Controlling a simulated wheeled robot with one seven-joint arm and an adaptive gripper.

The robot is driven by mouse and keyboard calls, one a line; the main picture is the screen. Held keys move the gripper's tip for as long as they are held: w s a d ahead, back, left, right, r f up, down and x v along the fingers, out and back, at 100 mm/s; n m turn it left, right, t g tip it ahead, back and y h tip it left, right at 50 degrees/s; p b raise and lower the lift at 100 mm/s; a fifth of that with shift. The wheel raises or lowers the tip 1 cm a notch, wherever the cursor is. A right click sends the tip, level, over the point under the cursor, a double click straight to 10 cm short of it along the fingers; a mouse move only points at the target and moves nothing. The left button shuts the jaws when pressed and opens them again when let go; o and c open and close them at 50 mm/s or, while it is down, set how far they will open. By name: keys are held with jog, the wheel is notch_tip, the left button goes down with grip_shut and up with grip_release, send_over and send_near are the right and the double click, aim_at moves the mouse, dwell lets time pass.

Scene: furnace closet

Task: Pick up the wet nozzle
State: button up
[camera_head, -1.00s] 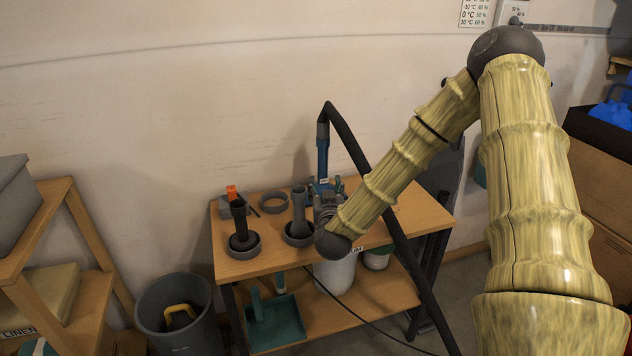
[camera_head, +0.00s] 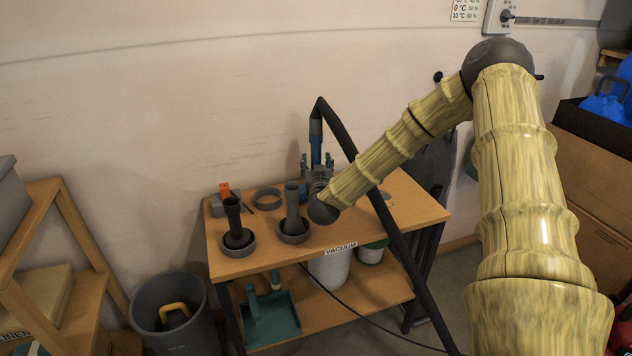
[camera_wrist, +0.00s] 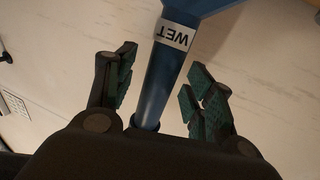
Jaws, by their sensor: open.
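My gripper (camera_head: 317,160) is open, with one finger on each side of the nozzle in the head view. In the wrist view my gripper (camera_wrist: 160,72) has green-padded fingers spread either side of the tube with visible gaps. My wrist hides the nozzle's lower part in the head view.
The wooden table (camera_head: 260,264) holds two dark upright nozzles (camera_head: 236,222) (camera_head: 293,212) in ring holders, an empty ring (camera_head: 267,198) and an orange-tipped item (camera_head: 224,190). The black hose (camera_head: 385,220) arches down past my forearm. A grey bin (camera_head: 172,330) stands on the floor at left.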

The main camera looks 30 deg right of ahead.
aim_at(317, 122)
jog(key=shift+w+d, duration=0.3)
jog(key=shift+w, duration=0.25)
grip_shut()
jog(key=shift+r, duration=0.2)
jog(key=shift+r, duration=4.95)
jog(key=shift+r+p, duration=1.7)
jog(key=shift+r, duration=0.25)
